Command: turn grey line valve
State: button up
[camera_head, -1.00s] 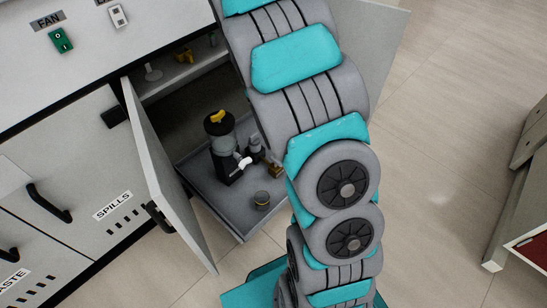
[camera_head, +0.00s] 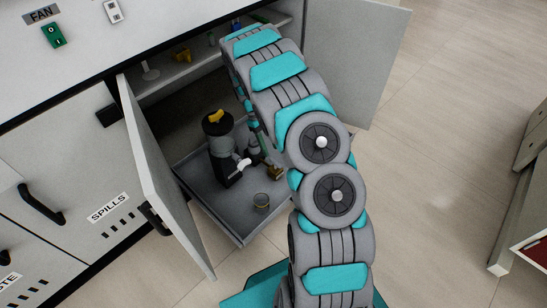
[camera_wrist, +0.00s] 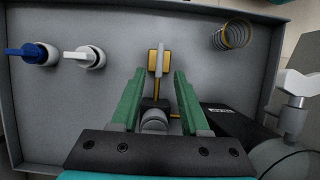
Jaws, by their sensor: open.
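In the wrist view, a brass fitting with an upright grey lever (camera_wrist: 159,60) lies straight ahead, between and just beyond my green fingertips; I take it for the grey line valve. My gripper (camera_wrist: 160,74) is open, with one finger on each side of the lever's line. I cannot tell whether a finger touches it. A blue-handled valve (camera_wrist: 38,53) and a white-handled valve (camera_wrist: 86,57) stand to the left. In the head view the brass fitting (camera_head: 274,173) shows at the right of the pull-out tray (camera_head: 214,210), partly by my arm.
A black device with a yellow knob (camera_head: 217,136) and white tap stands on the tray. A small coil (camera_wrist: 233,35) lies front right of the lever. Cabinet doors stand open left (camera_head: 158,175) and right (camera_head: 355,60). A shelf (camera_head: 180,66) is above.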

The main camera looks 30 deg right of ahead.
aim_at(275, 161)
jog(key=x, duration=0.5)
jog(key=shift+f, duration=0.15)
jog(key=shift+c, duration=0.3)
grip_shut()
